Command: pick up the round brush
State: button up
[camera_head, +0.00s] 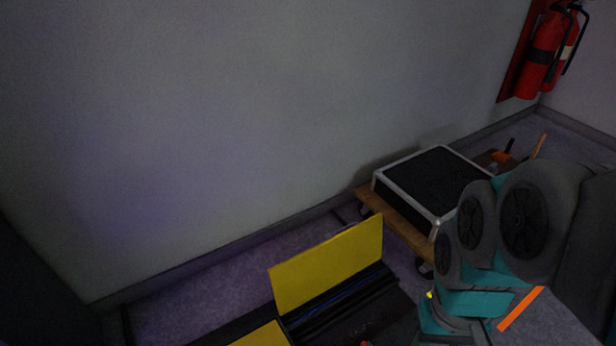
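I cannot make out a round brush for certain in the head view. My arm, grey and teal, fills the right side, and its gripper fingers do not show. The arm hides part of the floor and of the things behind it. A straight orange strip (521,309) shows beside the arm at lower right, on or over a grey surface; I cannot tell what it is.
A black case with silver edges (436,185) sits on a wooden wheeled dolly (398,228). A cable ramp with a raised yellow lid (328,262) lies in front. Small orange and dark items (502,156) are behind the case. Fire extinguishers (543,55) hang at upper right.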

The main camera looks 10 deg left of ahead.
aim_at(542, 139)
jog(key=i+l+u, duration=0.1)
jog(key=l+u, duration=0.3)
jog(key=l, duration=0.35)
jog(key=u, duration=1.35)
jog(key=j+z, duration=0.15)
jog(key=z, duration=0.25)
jog(key=j+z, duration=0.15)
jog(key=z, duration=0.25)
jog(key=k+j+z, duration=0.4)
jog(key=j, duration=0.4)
jog(key=k+j+z, duration=0.4)
jog(key=k+j, duration=0.25)
jog(key=i+l+z, duration=0.45)
jog(key=i+l, duration=0.35)
jog(key=l, duration=0.15)
jog(key=i+l+z, duration=0.4)
jog(key=i+l, duration=0.3)
jog(key=i, duration=0.2)
jog(key=u, duration=1.45)
